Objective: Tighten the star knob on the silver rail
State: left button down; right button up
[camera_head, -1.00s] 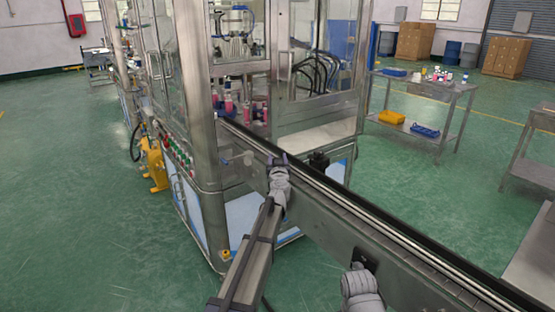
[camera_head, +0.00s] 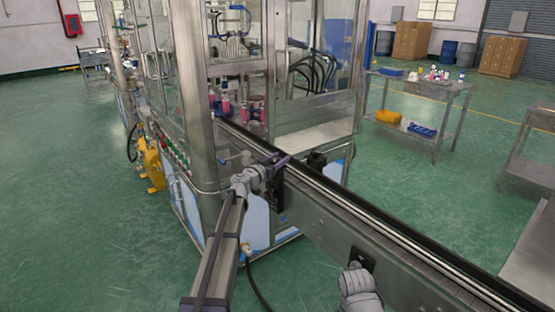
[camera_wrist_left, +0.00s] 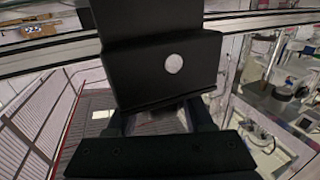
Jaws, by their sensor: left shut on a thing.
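My left gripper (camera_head: 284,162) reaches in from the left at the near side of the conveyor's silver rail (camera_head: 345,211). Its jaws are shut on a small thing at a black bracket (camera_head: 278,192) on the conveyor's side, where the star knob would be. The knob's shape is hidden by the jaws. In the left wrist view a black block (camera_wrist_left: 150,82) with a pale round spot fills the middle, just beyond the fingers.
A glass-sided machine (camera_head: 225,60) with pink-filled bottles (camera_head: 226,104) stands behind the conveyor. A metal table (camera_head: 425,88) with bins stands at the right. Green floor is free on the left.

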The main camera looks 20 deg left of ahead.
pick_arm(q)
jog(key=m+g+h, duration=0.3)
jog(key=m+h, duration=0.1)
jog(key=h, duration=0.1)
jog(key=d+m+g+h, duration=0.1)
jog(key=m+g+h, duration=0.1)
jog(key=h, duration=0.1)
jog(key=shift+s+g, duration=0.2)
jog(key=shift+g, duration=0.1)
jog(key=shift+s+d+m+g+h, duration=0.1)
jog(key=shift+s+m+g+h, duration=0.1)
jog(key=shift+m+g+h, duration=0.5)
jog(key=shift+s+d+m+g+h, duration=0.15)
jog(key=shift+m+g+h, duration=0.2)
jog(key=shift+m+g, duration=0.6)
jog(key=shift+s+d+m+g+h, duration=0.15)
jog(key=shift+m+g+h, duration=0.4)
jog(key=shift+g, duration=0.6)
jog(key=shift+s+g, duration=0.15)
jog(key=shift+g, duration=0.15)
jog(key=shift+c, duration=1.5)
grip_release()
jog(key=shift+a, duration=0.15)
jog(key=v, duration=0.7)
jog(key=shift+s+a, duration=0.2)
jog(key=shift+a, duration=0.05)
